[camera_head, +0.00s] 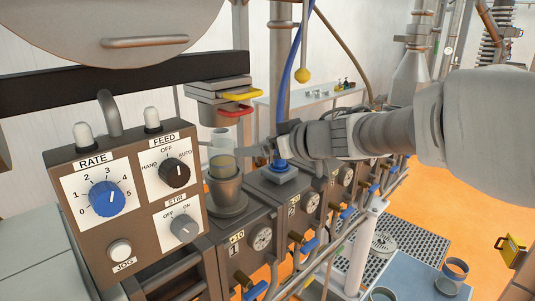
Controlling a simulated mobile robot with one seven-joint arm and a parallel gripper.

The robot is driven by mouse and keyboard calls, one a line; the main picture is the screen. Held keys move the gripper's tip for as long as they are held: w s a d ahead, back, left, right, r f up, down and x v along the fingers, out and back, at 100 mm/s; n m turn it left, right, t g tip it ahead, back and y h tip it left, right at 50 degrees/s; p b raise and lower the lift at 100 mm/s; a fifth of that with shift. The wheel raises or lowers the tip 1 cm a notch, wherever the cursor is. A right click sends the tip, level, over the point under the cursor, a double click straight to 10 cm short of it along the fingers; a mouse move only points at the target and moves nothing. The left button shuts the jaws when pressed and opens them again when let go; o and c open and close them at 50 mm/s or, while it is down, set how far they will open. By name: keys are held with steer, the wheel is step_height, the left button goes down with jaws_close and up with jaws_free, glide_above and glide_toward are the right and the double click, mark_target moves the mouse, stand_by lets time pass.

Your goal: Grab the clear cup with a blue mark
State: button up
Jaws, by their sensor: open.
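My gripper (240,150) reaches in from the right, at the end of my pale arm. Its jaws are open and lie beside or around a pale, see-through cylinder (221,166) above a grey, cup-shaped fitting (226,196) on the machine. I cannot tell whether the fingers touch the cylinder. No blue mark shows on it, so I cannot tell whether it is the clear cup. Several small grey-blue cups, one of them upright (455,270), stand at the bottom right; no separate mark is readable on them.
A control box (125,200) with knobs stands close at the left. A dispenser with yellow and red tabs (220,98) hangs just above the gripper. A row of valve blocks (263,238) runs along below my arm. A blue tray (410,275) and grating lie at lower right.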

mark_target(216, 152)
steer(key=shift+g, duration=0.3)
steer(key=x, duration=0.6)
steer(key=b+x, duration=0.1)
steer(key=x, duration=0.5)
steer(key=b+x, duration=0.1)
steer(key=x, duration=0.5)
steer(key=shift+s+a, duration=0.35)
steer(key=shift+s, duration=0.1)
steer(key=shift+r, duration=0.1)
steer(key=c, duration=1.4)
